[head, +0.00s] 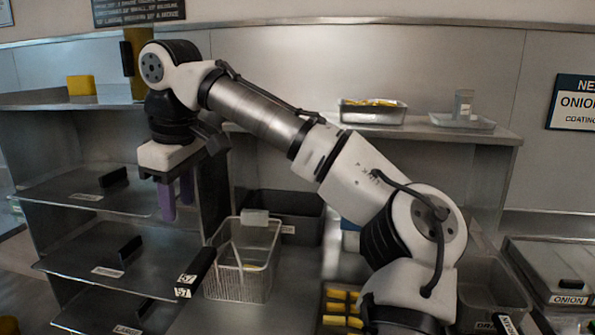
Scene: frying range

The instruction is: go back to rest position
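My arm reaches across the head view from the lower right to the upper left. My gripper (177,196) hangs at its end, pointing down, with two purple fingers. A narrow gap shows between the fingers, and nothing is seen held in them. The gripper is in front of the dark shelves at the left, above and to the left of a wire fry basket (240,262).
Black-handled trays fill the left shelves (105,245). A dark bin (285,215) stands behind the basket. A back shelf holds a tray of yellow food (372,112) and another tray with a clear cup (463,105). An onion-labelled container (555,270) is at right.

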